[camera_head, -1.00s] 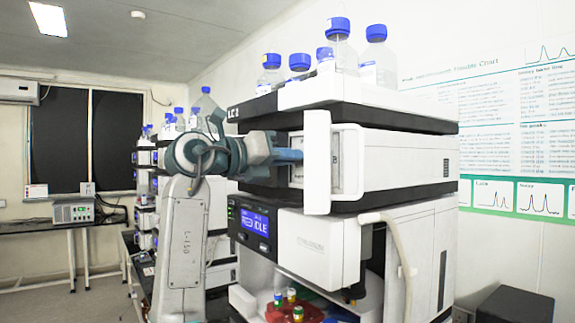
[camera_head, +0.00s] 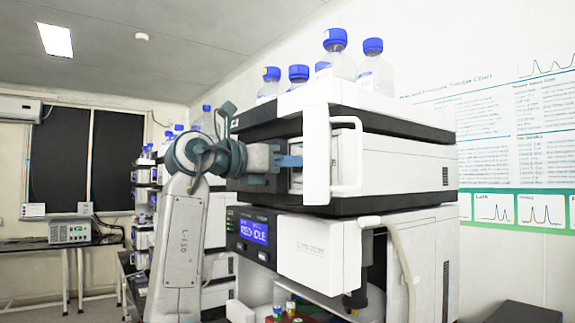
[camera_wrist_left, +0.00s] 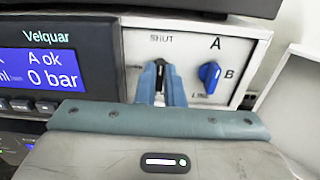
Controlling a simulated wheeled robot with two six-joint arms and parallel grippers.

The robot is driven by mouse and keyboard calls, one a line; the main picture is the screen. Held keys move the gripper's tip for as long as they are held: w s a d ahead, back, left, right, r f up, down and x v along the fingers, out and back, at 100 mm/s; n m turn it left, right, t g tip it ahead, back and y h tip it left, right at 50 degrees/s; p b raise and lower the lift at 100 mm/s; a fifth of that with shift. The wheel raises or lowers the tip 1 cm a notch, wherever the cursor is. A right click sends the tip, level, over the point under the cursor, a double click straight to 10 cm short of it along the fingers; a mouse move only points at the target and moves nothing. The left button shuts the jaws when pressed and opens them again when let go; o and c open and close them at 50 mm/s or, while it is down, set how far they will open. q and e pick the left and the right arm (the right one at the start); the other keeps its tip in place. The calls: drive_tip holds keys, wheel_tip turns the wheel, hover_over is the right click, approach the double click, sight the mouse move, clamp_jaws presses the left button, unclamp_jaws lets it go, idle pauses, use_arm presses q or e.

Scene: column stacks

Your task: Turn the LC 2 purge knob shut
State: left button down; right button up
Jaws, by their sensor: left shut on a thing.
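The purge knob (camera_wrist_left: 161,70) is a small black knob on a pale panel in the left wrist view, just below the word SHUT. My left gripper (camera_wrist_left: 160,76) has its two blue fingers on either side of the knob, shut on it. The knob's visible upper end points roughly up; its lower part is hidden by my gripper. In the head view my left gripper (camera_head: 289,161) reaches into the module front from the left, and the knob itself is hidden. My right gripper is in neither view.
A blue knob (camera_wrist_left: 210,77) with A and B marks sits right of the purge knob. A display (camera_wrist_left: 38,68) reading 0 bar is to the left. An open white door with a handle (camera_head: 347,155) stands right of my gripper. Bottles (camera_head: 372,70) stand on top.

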use_arm(q)
drive_tip(key=c, duration=1.5)
unclamp_jaws()
drive_tip(key=shift+c, duration=0.2)
drive_tip(key=shift+s+a+f, duration=0.1)
drive_tip(key=shift+s+a, duration=0.05)
drive_tip(key=shift+a, duration=0.15)
drive_tip(key=b+v, duration=0.4)
drive_tip(key=v, duration=0.6)
drive_tip(key=shift+s, duration=0.1)
